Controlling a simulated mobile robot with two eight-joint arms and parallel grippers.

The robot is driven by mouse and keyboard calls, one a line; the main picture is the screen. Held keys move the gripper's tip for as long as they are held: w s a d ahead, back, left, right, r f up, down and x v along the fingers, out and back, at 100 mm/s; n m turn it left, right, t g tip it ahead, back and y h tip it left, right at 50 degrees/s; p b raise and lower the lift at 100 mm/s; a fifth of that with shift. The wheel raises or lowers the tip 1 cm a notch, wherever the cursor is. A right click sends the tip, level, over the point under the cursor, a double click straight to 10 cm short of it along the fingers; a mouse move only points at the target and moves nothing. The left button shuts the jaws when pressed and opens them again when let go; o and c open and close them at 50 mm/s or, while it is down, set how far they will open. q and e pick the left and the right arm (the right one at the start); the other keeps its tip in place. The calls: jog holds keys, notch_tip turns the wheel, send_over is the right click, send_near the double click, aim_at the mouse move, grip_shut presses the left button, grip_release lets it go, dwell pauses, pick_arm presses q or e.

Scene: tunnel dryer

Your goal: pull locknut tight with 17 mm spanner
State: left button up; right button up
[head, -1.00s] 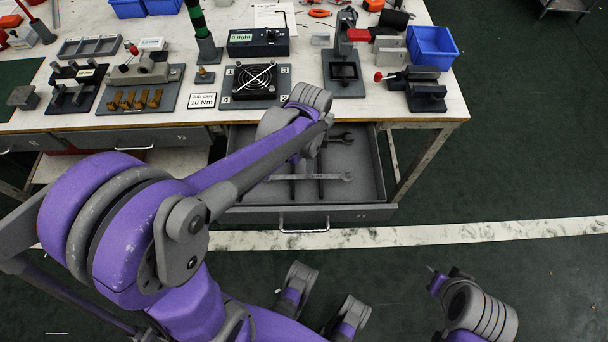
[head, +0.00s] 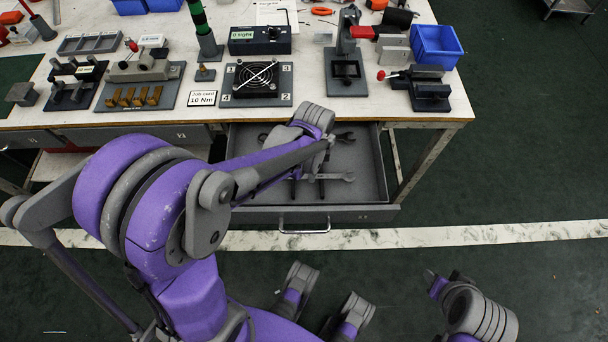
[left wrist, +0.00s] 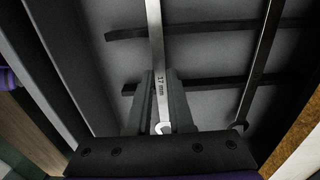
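The 17 mm spanner (left wrist: 157,50) lies lengthwise in the open drawer (head: 370,175), across dark cross rails. Its "17 mm" mark faces up in the left wrist view. My left gripper (left wrist: 160,76) is down in the drawer, with one finger on each side of the spanner's handle. I cannot tell whether the fingers touch it. In the head view my left wrist (head: 312,118) hides part of the drawer and the gripper's fingers. A second spanner (left wrist: 253,75) lies to the right in the left wrist view. My right arm shows at lower right, its gripper hidden. I cannot make out the locknut.
The bench top (head: 215,120) above the drawer carries a fan unit (head: 256,82), a red-handled clamp fixture (head: 346,60), a "10 Nm" job card (head: 202,98) and a blue bin (head: 437,45). The drawer walls stand close around my left gripper. The floor to the right is clear.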

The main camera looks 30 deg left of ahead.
pick_arm(q)
grip_shut()
jog(key=shift+r, duration=0.1)
notch_tip(320, 180, up, 10)
jog(key=p, duration=0.2)
grip_release()
grip_shut()
dwell(1.2)
